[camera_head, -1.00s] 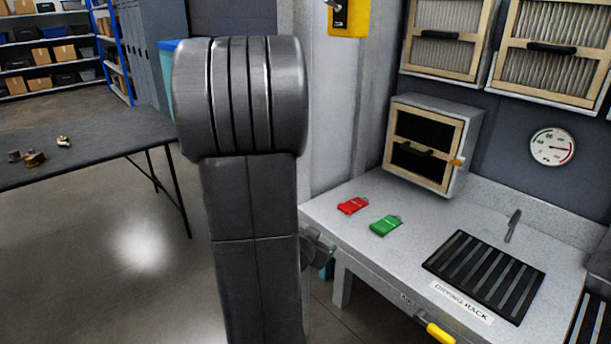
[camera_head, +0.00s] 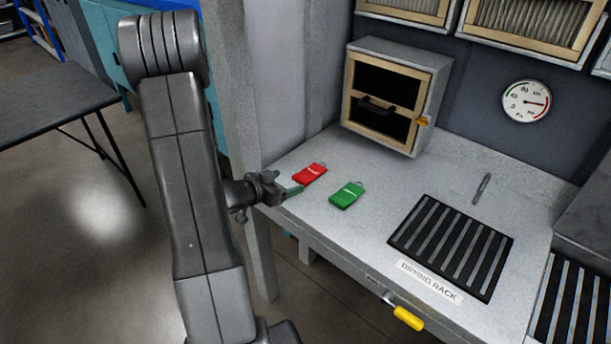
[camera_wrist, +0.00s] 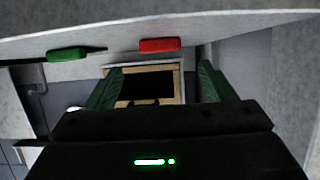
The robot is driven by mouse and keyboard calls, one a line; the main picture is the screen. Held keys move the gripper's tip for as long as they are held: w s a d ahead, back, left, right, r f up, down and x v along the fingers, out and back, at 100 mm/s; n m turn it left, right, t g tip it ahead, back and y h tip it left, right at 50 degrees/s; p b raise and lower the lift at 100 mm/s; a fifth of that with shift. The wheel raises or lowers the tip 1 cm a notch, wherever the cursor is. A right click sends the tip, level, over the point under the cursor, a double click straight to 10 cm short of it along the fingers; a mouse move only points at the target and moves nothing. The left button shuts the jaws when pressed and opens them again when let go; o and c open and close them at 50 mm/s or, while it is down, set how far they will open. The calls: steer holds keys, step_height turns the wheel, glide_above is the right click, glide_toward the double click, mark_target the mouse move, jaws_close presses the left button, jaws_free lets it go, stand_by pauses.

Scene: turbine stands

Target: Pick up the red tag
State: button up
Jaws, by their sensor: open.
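The red tag (camera_head: 309,174) lies flat on the left part of the grey counter (camera_head: 375,235), and also shows in the wrist view (camera_wrist: 159,45). The green tag (camera_head: 346,195) lies to its right, apart from it; the wrist view shows it too (camera_wrist: 68,53). My gripper (camera_head: 291,192) is at the counter's left front edge, just short of the red tag. In the wrist view its two green fingers (camera_wrist: 162,70) are spread with nothing between them, and the red tag shows beyond their tips. The head view does not show the gap between the fingers clearly.
A small cabinet (camera_head: 391,97) with a wooden-framed front stands behind the tags. A black slatted drying rack (camera_head: 452,246) lies to the right, with a thin grey tool (camera_head: 482,188) behind it. A yellow handle (camera_head: 407,318) sticks out at the front edge. A wall panel (camera_head: 285,85) rises at the left.

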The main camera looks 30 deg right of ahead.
mark_target(298, 179)
steer(key=shift+f+p+x, duration=0.1)
steer(key=shift+p+x, duration=0.1)
steer(key=shift+x, duration=1.2)
steer(key=shift+f+p+x, duration=0.15)
steer(key=shift+x, duration=1.25)
steer(key=shift+a, duration=0.15)
steer(key=c, duration=1.5)
step_height(298, 179, up, 10)
steer(key=shift+p, duration=0.5)
steer(key=o, duration=0.7)
steer(key=c, duration=0.7)
steer(key=shift+a, duration=0.1)
